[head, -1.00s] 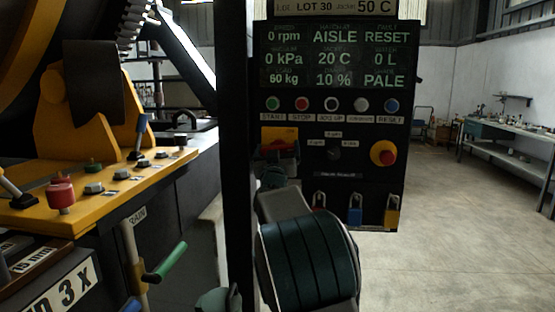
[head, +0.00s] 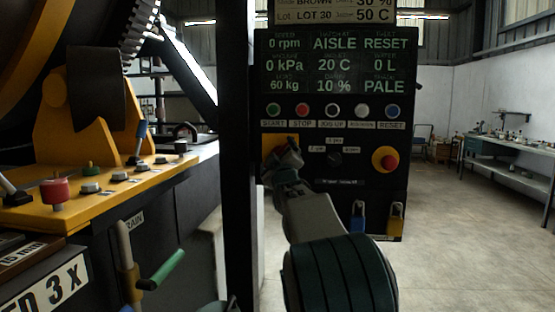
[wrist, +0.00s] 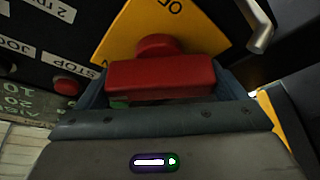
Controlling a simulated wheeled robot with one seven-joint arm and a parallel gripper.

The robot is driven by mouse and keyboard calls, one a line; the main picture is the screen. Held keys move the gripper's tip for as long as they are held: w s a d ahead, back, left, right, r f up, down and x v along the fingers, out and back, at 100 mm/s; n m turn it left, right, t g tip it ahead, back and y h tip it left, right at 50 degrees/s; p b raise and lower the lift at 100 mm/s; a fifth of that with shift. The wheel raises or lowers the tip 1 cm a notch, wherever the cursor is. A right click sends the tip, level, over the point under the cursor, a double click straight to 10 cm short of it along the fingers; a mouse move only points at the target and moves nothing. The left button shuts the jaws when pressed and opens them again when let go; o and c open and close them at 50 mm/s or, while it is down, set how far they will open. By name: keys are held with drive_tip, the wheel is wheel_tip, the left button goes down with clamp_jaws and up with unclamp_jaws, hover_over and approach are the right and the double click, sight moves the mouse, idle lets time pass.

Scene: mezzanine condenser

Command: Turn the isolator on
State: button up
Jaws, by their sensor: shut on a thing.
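The isolator is a yellow plate (head: 271,141) with a red handle, low on the left of the dark control panel. In the head view my gripper (head: 283,158) is at the plate and hides the handle. In the wrist view the red handle (wrist: 160,76) is a block in front of a round red hub (wrist: 157,45) on the yellow plate (wrist: 190,28). My gripper's fingers stand at the block's left and right ends, shut on it. Letters on the plate are partly cut off, so the handle's setting cannot be read.
A row of round buttons (head: 332,110) runs above the isolator. A red emergency knob (head: 389,162) on yellow is to its right. Padlocks, one blue (head: 358,215) and one yellow (head: 395,219), hang below. A dark post (head: 237,150) stands close on the left.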

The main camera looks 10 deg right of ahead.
drive_tip(key=shift+f, duration=0.1)
idle(0.3)
drive_tip(key=o, duration=0.7)
drive_tip(key=shift+s, duration=0.15)
drive_tip(key=b+v, duration=0.2)
drive_tip(key=v, duration=1.1)
drive_tip(key=shift+s+b, duration=0.3)
drive_tip(key=shift+b, duration=0.1)
drive_tip(key=s+f+m+g+p, duration=0.3)
drive_tip(key=s+f+g, duration=0.3)
drive_tip(key=s, duration=0.5)
drive_tip(key=s+f+m+g+p, duration=0.3)
drive_tip(key=s+f+g+p, duration=0.3)
drive_tip(key=s, duration=0.6)
drive_tip(key=s+f+m+g+p, duration=0.3)
drive_tip(key=s+f+g, duration=0.3)
drive_tip(key=s, duration=0.5)
drive_tip(key=shift+s+d+y+p, duration=0.25)
drive_tip(key=shift+y+p, duration=0.15)
drive_tip(key=shift+p, duration=0.45)
